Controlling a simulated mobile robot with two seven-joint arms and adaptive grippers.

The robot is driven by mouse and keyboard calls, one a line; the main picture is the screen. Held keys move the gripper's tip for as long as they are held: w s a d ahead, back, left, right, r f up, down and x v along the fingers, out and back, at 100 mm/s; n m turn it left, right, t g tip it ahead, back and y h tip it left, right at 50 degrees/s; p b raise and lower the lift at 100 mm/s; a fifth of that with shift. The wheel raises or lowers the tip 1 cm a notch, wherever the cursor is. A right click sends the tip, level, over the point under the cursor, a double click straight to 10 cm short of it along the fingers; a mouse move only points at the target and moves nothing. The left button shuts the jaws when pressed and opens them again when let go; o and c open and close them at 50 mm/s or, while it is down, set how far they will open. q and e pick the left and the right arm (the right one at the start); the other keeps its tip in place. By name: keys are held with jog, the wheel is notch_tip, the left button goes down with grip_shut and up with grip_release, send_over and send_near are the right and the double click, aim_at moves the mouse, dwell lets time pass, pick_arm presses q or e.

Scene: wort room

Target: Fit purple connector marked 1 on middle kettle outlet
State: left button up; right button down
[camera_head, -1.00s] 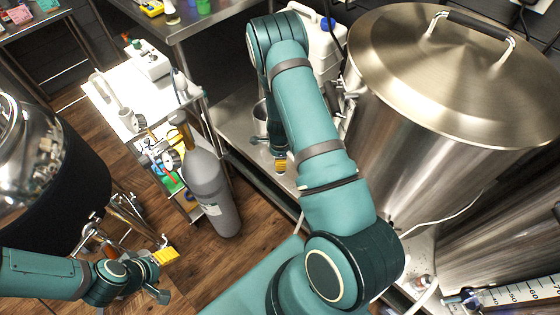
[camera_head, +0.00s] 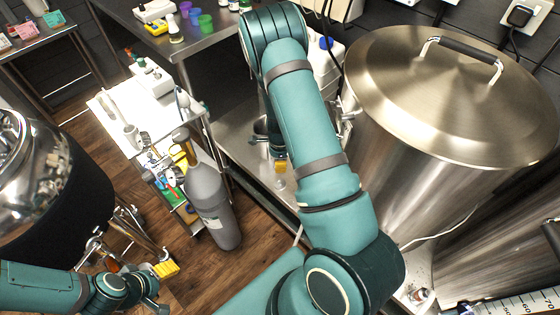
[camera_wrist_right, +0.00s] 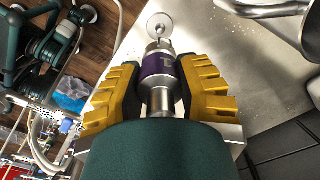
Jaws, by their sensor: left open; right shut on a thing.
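My right gripper (camera_wrist_right: 160,95) is shut on a purple connector (camera_wrist_right: 157,66) with a metal body, held between its yellow fingers; a pale mark shows on it but is hard to read. In the head view this gripper (camera_head: 280,167) is small, mostly behind my own right arm, beside the kettle's left side. A large lidded steel kettle (camera_head: 420,185) stands at right, with metal valve fittings (camera_head: 346,110) on its left side. I cannot tell which fitting is the middle kettle outlet. My left gripper (camera_head: 165,271) is open and empty at lower left, well away from the kettle.
A grey gas cylinder (camera_head: 208,200) and a white-topped cart (camera_head: 115,125) stand left of the steel bench (camera_head: 232,125). A second steel vessel (camera_head: 500,235) is at lower right. A shiny tank (camera_head: 40,150) stands at far left. Wooden floor lies between.

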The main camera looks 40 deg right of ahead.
jog(key=shift+r+p, duration=1.85)
jog(key=shift+r, duration=0.35)
